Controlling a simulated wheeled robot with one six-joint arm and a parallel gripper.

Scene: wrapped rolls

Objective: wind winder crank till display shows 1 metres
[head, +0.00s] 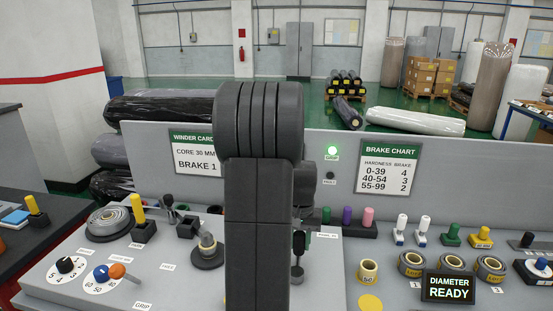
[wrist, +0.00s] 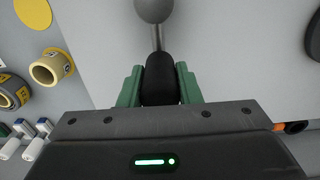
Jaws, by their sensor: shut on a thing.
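My gripper (wrist: 160,85) shows in the wrist view with its two green fingers shut on a black grip (wrist: 160,78). A grey rod runs from this grip to a round grey knob (wrist: 154,8) at the top edge. It looks like the crank, but my arm hides most of it in the head view. A small display (head: 450,288) at the lower right of the head view reads "DIAMETER READY". I see no metre reading. My arm stands upright in the middle of the head view and covers the panel behind it.
Selector dials (head: 67,267) and a yellow lever (head: 138,210) are on the left. Coloured pegs and a small yellow roll (head: 368,271) are on the right. The winder card (head: 193,151) reads "BRAKE 1"; a brake chart (head: 388,168) hangs beside a lit green lamp (head: 332,150).

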